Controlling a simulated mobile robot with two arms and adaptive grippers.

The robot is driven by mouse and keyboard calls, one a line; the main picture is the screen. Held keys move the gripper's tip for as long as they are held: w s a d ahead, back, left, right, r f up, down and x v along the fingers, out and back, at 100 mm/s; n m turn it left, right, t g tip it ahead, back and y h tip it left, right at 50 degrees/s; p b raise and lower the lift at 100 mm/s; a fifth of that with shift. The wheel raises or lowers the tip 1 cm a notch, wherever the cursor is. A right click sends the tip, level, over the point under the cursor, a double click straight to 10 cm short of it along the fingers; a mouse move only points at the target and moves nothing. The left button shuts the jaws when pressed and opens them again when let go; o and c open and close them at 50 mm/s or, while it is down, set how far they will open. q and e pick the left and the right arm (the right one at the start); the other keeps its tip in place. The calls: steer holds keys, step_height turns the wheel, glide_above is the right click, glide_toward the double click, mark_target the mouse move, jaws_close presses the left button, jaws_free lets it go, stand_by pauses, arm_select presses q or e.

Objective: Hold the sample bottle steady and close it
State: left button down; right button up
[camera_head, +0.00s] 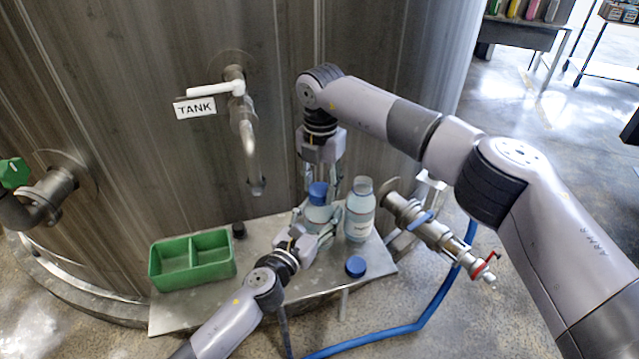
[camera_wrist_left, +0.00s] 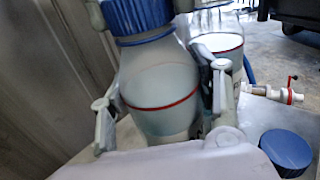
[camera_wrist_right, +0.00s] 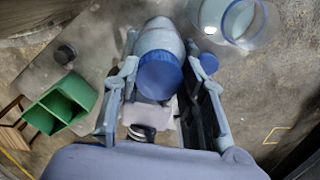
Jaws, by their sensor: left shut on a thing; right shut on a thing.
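The sample bottle (camera_head: 316,214) stands upright on the metal shelf, pale with a red line in the left wrist view (camera_wrist_left: 160,95). A blue cap (camera_head: 317,190) sits on its mouth; whether it is fully tight I cannot tell. My left gripper (camera_head: 318,226) is shut around the bottle's body from the front left. My right gripper (camera_head: 322,186) reaches down from above and is shut on the blue cap, which shows between its fingers in the right wrist view (camera_wrist_right: 160,76).
A second bottle (camera_head: 360,212) stands uncapped close on the right. Another blue cap (camera_head: 356,266) is near the shelf's front edge. A green divided tray (camera_head: 192,276) and a small black cap (camera_head: 239,230) are left. The tank tap (camera_head: 250,150) and a red-handled valve (camera_head: 440,237) flank the bottles.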

steer(key=m, duration=0.4)
steer(key=shift+m, duration=0.4)
steer(key=m, duration=0.4)
steer(key=shift+s+d, duration=0.1)
steer(key=m, duration=0.4)
steer(key=shift+m, duration=0.3)
steer(key=m, duration=0.4)
steer(key=shift+s, duration=0.1)
steer(key=o, duration=0.7)
